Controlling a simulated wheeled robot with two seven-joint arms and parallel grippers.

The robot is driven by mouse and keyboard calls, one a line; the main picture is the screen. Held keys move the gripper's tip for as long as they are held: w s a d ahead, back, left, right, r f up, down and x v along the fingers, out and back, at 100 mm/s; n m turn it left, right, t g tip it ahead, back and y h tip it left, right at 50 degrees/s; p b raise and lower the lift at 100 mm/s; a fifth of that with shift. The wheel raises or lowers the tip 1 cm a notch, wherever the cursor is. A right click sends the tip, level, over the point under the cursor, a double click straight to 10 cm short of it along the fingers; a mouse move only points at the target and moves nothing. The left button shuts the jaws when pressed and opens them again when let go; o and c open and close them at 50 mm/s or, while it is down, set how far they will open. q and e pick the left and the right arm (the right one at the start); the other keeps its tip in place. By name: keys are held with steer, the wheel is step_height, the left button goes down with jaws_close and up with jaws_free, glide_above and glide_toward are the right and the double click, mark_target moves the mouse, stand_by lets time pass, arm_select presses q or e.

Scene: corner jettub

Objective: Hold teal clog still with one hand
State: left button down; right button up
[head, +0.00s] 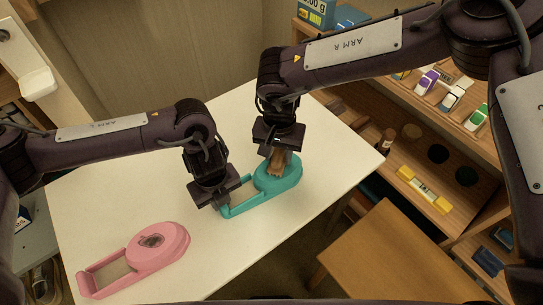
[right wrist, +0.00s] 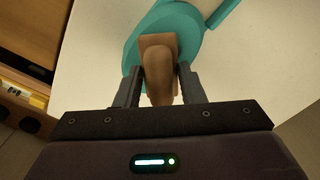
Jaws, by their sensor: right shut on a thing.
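The teal clog (head: 287,180) lies on the white table, its rounded end to the right and its narrow open end to the left. It also shows in the right wrist view (right wrist: 192,20). My left gripper (head: 228,202) is down at the narrow left end, close against it; its fingertips are too small and covered to tell if they grip it. My right gripper (right wrist: 158,88) is shut on a brown wooden block-like thing (right wrist: 157,72), which also shows in the head view (head: 277,163). This thing is over the clog's rounded end; contact is hard to tell.
A pink clog (head: 172,240) with a dark patch on its rounded end lies at the front left of the white table (head: 95,190). Shelves with small bottles and a yellow item (head: 424,189) stand at the right. A wooden stool or table (head: 385,255) is at the front right.

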steer(key=shift+w+d+f, duration=0.1)
steer(key=shift+w+d, duration=0.4)
steer(key=shift+d, duration=0.3)
steer(key=shift+w+d+f, duration=0.1)
steer(key=shift+w+d, duration=0.4)
steer(key=shift+d, duration=0.3)
steer(key=shift+r, duration=0.1)
steer(key=shift+s+a+f, duration=0.1)
steer(key=shift+s+a, duration=0.5)
steer(key=shift+a, duration=0.3)
steer(key=shift+s+a+f, duration=0.1)
steer(key=shift+s+a, duration=0.5)
steer(key=shift+a, duration=0.25)
steer(key=shift+s+a+r, duration=0.1)
steer(key=shift+s+a, duration=0.3)
steer(key=shift+a, duration=0.25)
steer(key=shift+s+a, duration=0.4)
steer(key=shift+a, duration=0.2)
step_height(320, 180, up, 3)
steer(key=shift+w+r, duration=0.15)
steer(key=shift+r, duration=1.45)
